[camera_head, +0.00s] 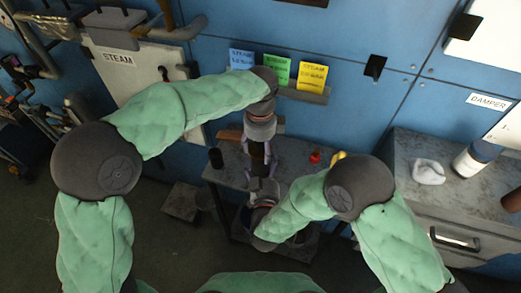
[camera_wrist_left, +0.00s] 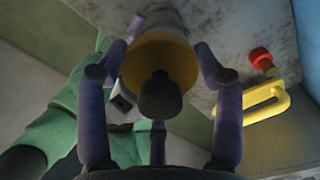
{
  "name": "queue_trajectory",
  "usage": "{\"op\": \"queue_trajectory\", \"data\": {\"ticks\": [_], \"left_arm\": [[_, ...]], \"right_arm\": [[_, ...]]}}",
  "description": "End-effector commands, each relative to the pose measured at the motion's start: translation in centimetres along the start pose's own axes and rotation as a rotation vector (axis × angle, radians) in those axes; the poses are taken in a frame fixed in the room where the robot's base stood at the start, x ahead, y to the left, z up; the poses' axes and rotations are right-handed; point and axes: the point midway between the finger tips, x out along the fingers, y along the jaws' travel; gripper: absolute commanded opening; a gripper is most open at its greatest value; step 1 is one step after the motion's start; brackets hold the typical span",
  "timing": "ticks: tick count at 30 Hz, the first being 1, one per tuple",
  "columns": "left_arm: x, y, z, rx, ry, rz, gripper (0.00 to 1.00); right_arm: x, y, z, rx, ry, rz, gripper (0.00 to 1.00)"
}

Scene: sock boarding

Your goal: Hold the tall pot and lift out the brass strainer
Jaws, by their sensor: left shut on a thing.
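The brass strainer (camera_wrist_left: 160,62) is a brass-coloured round piece with a dark knob. It sits between the purple fingers of my left gripper (camera_wrist_left: 165,45) in the left wrist view. This gripper (camera_head: 260,160) points down in front of the table in the head view and is shut on the strainer. A paler cylinder (camera_wrist_left: 165,17) beyond the brass may be the tall pot; I cannot tell how the two fit together. My right gripper (camera_head: 263,190) is close below the left one, mostly hidden, and its finger state does not show.
A yellow handle (camera_wrist_left: 268,105) lies close right. A counter (camera_head: 410,165) holds a white cloth (camera_head: 429,172) and a bottle (camera_head: 473,160).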

Motion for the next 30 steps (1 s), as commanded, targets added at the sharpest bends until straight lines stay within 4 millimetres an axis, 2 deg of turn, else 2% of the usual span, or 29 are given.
{"op": "queue_trajectory", "data": {"ticks": [15,21,28,29,30], "left_arm": [[-8.6,-0.1,0.0,-0.001,0.000,-0.007,0.21],[-9.8,-0.1,0.0,0.000,0.001,-0.005,0.21],[-9.9,0.0,0.0,0.000,0.001,-0.005,0.22],[-9.8,0.0,0.0,-0.001,0.001,-0.005,0.22],[-9.8,0.0,0.0,0.000,0.000,-0.005,0.22]], "right_arm": [[0.0,0.0,-0.1,0.000,0.001,0.000,0.37],[0.0,0.0,-0.1,0.000,0.001,0.000,0.37],[0.0,0.0,-0.1,0.000,0.001,0.000,0.37],[0.0,0.0,-0.1,0.000,0.001,0.000,0.85],[0.0,0.0,-0.1,0.000,0.001,0.000,0.96]]}}
